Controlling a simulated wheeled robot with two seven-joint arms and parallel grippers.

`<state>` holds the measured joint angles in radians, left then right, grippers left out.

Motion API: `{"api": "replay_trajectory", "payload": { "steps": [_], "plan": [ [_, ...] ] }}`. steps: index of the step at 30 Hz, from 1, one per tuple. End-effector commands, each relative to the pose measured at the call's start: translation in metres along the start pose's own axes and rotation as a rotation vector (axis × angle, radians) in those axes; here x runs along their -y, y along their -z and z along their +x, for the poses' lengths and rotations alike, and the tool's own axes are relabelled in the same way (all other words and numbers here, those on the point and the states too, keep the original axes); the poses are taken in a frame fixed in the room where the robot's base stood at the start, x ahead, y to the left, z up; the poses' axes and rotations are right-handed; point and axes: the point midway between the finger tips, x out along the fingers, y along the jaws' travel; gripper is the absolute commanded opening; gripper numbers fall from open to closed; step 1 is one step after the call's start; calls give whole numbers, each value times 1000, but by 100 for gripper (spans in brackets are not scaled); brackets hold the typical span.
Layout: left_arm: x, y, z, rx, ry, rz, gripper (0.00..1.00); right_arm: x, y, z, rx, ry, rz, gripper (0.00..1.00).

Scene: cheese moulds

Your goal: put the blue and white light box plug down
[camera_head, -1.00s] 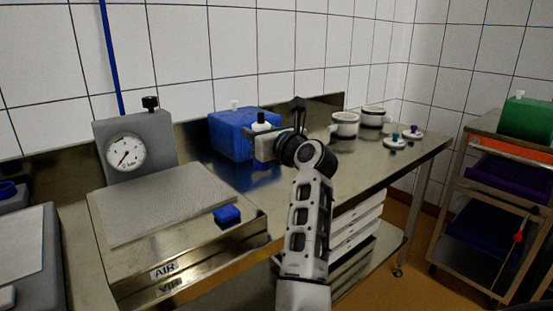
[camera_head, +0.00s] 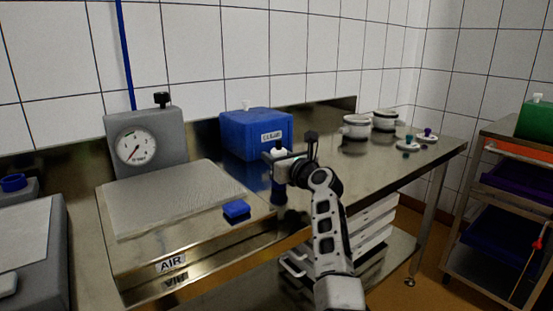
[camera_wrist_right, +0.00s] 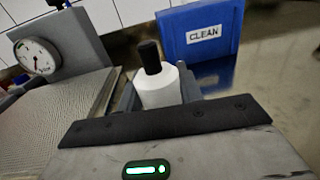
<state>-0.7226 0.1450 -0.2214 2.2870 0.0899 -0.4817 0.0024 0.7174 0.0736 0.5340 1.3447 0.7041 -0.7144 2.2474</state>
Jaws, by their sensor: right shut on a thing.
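My right gripper (camera_head: 280,157) is shut on a plug that shows as a white cylinder with a black stem. In the right wrist view the plug (camera_wrist_right: 158,88) stands upright between the fingers, and its lower end is hidden. No blue shows on it. In the head view the gripper is in front of the blue box, over the steel bench (camera_head: 345,178); the exact gap to the bench is hard to tell. My left gripper is not in view.
A blue box (camera_head: 240,141) labelled CLEAN stands behind the gripper. To the left are a steel unit marked AIR (camera_head: 172,264), a small blue block (camera_head: 236,208) and a dial gauge (camera_head: 137,147). White moulds (camera_head: 356,131) stand farther right. The bench between is clear.

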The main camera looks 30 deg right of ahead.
Motion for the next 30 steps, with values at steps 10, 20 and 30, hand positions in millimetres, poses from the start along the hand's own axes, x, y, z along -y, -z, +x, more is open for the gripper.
{"api": "replay_trajectory", "payload": {
  "steps": [10,20,30],
  "plan": [
    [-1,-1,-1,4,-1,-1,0,0,3,0,-1,-1,0,58],
    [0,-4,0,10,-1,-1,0,0,-1,-2,-1,0,-1,58],
    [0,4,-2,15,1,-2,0,0,-1,-63,-1,1,-1,58]
  ]
}}
